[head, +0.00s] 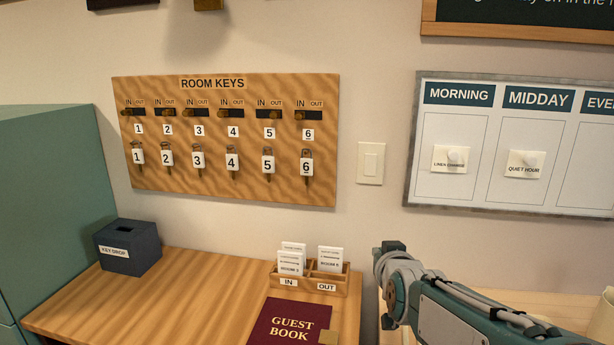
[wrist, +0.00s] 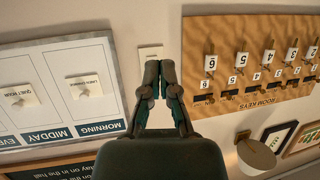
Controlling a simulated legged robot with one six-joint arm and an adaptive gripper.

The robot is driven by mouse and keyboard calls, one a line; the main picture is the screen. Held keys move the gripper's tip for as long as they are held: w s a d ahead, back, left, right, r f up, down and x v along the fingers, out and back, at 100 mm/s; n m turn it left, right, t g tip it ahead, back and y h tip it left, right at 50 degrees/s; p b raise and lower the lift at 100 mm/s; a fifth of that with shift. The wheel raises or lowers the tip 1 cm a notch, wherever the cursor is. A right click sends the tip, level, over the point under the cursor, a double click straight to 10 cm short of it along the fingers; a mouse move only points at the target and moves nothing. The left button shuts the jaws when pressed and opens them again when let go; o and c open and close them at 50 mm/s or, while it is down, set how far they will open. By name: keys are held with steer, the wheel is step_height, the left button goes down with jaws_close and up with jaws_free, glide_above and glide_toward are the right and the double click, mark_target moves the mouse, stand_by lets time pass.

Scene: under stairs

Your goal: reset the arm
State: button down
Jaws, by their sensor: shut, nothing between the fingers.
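My arm (head: 455,310) reaches in from the lower right of the head view, over the right side of the wooden counter. My gripper (wrist: 158,66) shows in the wrist view, where the scene appears upside down. Its two dark fingers are together at the tips, with nothing held. The fingertips overlap the white light switch (wrist: 150,51) in that picture; whether they touch it cannot be told. The switch also shows clear in the head view (head: 370,163), between the key board and the schedule board. My gripper's fingers cannot be made out in the head view.
The room keys board (head: 222,190) hangs left, the schedule board (head: 460,190) right. On the counter (head: 185,300) are a key drop box (head: 130,250), an IN/OUT card holder (head: 325,290) and a guest book (head: 285,322). A green cabinet (head: 50,200) stands left. A round lamp (wrist: 255,157) shows in the wrist view.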

steer(key=s+f+g, duration=0.4)
steer(key=s, duration=0.9)
steer(key=s+d+f+g, duration=0.1)
steer(key=s+f+g, duration=0.2)
steer(key=s, duration=1)
steer(key=shift+s+d+f+g, duration=0.15)
steer(key=shift+s+f+g, duration=0.2)
steer(key=shift+g, duration=0.55)
